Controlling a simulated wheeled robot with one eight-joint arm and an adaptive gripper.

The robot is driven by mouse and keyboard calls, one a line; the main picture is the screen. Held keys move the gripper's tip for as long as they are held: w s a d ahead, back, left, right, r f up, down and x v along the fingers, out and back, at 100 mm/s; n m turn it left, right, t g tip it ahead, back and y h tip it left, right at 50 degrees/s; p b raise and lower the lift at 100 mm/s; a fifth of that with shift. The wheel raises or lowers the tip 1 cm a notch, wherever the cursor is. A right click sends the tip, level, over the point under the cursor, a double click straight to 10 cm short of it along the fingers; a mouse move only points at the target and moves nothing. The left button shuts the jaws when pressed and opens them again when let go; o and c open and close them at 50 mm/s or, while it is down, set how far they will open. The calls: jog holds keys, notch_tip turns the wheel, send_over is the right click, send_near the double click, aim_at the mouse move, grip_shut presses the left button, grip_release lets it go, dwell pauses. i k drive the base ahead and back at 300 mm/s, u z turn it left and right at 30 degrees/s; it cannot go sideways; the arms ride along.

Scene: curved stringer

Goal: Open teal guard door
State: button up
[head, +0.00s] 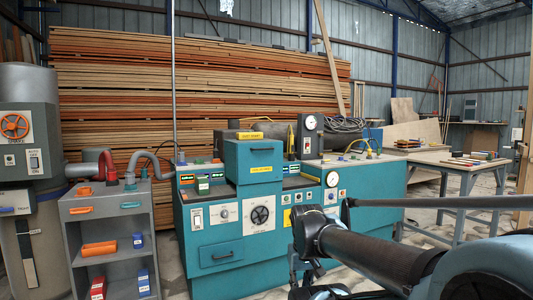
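A teal box-shaped guard (240,171) with yellow labels stands on the middle of the teal machine (225,232). Its front face looks closed. I cannot make out a hinge, and which face is the door is not clear. My arm reaches in from the lower right. My gripper (304,272) is below the wrist, in front of the machine's lower right part, to the right of and below the guard. It appears apart from the guard. Its fingers are dark, small and partly hidden, so their opening is unclear.
The machine front has a black handwheel (260,214), knobs, switches and a drawer (221,256). A grey shelf cart (109,228) with hoses stands left. A work table (449,165) stands right. Stacked timber (130,90) fills the back. Some floor is clear at right.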

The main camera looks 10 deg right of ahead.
aim_at(261, 162)
jog(key=i, duration=0.9)
jog(key=u, duration=0.05)
